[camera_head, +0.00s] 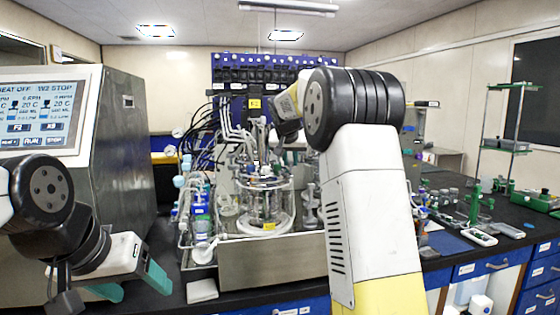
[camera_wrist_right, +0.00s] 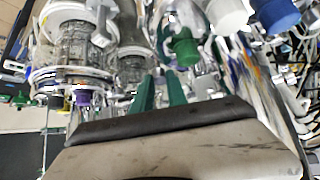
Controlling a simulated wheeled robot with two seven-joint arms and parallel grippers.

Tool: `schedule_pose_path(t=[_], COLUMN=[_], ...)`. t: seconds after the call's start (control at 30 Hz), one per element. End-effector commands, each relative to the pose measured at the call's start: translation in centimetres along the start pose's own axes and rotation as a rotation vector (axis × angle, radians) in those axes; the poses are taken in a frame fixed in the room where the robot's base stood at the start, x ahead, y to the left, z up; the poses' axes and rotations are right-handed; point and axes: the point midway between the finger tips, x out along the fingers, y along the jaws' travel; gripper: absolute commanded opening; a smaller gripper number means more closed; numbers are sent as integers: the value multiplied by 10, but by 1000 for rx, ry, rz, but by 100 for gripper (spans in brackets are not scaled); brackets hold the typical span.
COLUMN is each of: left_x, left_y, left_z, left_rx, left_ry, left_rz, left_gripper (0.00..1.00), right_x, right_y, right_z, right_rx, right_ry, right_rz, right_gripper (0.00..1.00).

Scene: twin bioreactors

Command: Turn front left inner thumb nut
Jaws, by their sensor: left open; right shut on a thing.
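The glass bioreactor vessel (camera_head: 264,205) with its metal head plate stands in the middle of the bench in the head view. My right gripper (camera_head: 274,142) reaches over the head plate, partly hidden behind my own wrist. In the right wrist view its green fingers (camera_wrist_right: 161,80) are close together among the fittings, shut on a small part that looks like a thumb nut. The nut is mostly hidden, and I cannot tell its exact position or turn. My left gripper (camera_head: 146,291) is open and empty, low at the left near the bench's front edge.
A grey control cabinet with a screen (camera_head: 40,110) stands at the left. Tubes and blue-capped bottles (camera_head: 201,205) crowd the vessel's left side. In the right wrist view a green cap (camera_wrist_right: 186,50) and a blue cap (camera_wrist_right: 278,14) sit beyond the fingers. Small tools lie at the right.

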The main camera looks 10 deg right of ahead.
Motion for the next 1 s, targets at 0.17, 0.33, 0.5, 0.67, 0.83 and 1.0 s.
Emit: schedule_pose_path(t=[0.17, 0.33, 0.5, 0.67, 0.83, 1.0], left_x=[0, 0, 0, 0, 0, 0], left_y=[0, 0, 0, 0, 0, 0], left_z=[0, 0, 0, 0, 0, 0], left_rx=[0, 0, 0, 0, 0, 0], left_ry=[0, 0, 0, 0, 0, 0], left_rz=[0, 0, 0, 0, 0, 0], left_gripper=[68, 68, 68, 68, 68, 68], right_x=[0, 0, 0, 0, -1, -18], right_y=[-2, -1, -1, -1, -1, -2], right_z=[1, 1, 1, 0, 0, -1], right_rx=[29, 30, 30, 30, 30, 31], right_ry=[0, 0, 0, 1, 1, 4], right_rz=[31, 31, 31, 30, 30, 27], right_gripper=[0, 0, 36, 40, 40, 40])
